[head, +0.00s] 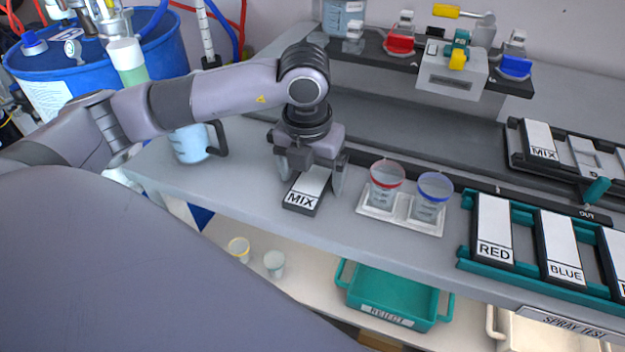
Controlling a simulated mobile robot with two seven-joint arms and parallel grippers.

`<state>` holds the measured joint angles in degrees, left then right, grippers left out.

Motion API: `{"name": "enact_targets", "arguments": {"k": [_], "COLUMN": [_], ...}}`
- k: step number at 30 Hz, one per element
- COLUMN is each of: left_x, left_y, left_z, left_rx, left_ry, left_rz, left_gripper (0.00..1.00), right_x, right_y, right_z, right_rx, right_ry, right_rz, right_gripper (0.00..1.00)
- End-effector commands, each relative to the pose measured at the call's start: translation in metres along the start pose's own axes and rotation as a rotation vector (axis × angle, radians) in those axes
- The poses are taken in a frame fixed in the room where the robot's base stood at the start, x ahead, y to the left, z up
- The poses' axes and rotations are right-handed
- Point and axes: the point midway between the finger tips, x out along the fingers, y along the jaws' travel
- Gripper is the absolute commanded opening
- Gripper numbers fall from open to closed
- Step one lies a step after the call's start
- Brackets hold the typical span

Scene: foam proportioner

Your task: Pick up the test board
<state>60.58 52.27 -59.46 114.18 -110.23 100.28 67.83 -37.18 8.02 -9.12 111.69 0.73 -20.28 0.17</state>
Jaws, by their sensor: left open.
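A board with a white face and a dark lower end marked MIX (307,190) lies on the grey bench near its front edge. It looks like the test board. My left gripper (311,178) reaches down over its far end, with its fingers apart, one on each side of the board. I cannot tell whether the fingers touch it. The gripper hides the board's far end. My right gripper is not in view.
Two clear cups, red-rimmed (386,183) and blue-rimmed (432,195), stand in a white tray just right. A teal rack (466,230) holds boards marked RED and BLUE. A pitcher (188,145) stands left. A teal REJECT bin (395,290) sits lower, in front.

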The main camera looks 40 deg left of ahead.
Motion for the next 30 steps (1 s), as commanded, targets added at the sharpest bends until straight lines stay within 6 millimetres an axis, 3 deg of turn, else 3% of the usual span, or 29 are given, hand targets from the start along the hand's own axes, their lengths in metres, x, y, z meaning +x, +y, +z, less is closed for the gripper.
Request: {"name": "enact_targets", "arguments": {"k": [2, 3, 8, 9, 22, 26, 30], "left_x": [0.0, 0.0, 0.0, 0.0, -0.01, -0.027, -0.06], "left_y": [0.0, 0.0, 0.0, 0.0, -0.001, -0.001, -0.001], "left_z": [0.0, 0.0, 0.0, 0.0, 0.002, 0.004, 0.008], "left_rx": [0.0, 0.0, 0.0, 0.0, 0.0, 0.001, 0.0], "left_ry": [0.0, 0.0, 0.0, 0.0, -0.003, -0.005, -0.008], "left_rz": [0.0, 0.0, 0.0, 0.0, -0.001, -0.003, -0.004], "left_gripper": [0.89, 0.83, 0.31, 0.28, 0.28, 0.28, 0.28], "right_x": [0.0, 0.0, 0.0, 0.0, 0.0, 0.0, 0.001], "right_y": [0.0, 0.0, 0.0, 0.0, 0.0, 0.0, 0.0], "right_z": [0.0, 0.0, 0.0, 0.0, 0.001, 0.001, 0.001], "right_rx": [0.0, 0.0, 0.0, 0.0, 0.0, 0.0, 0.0], "right_ry": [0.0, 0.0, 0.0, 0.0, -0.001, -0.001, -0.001], "right_rz": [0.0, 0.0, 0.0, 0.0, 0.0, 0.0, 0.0], "right_gripper": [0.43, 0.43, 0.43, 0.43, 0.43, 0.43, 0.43]}}
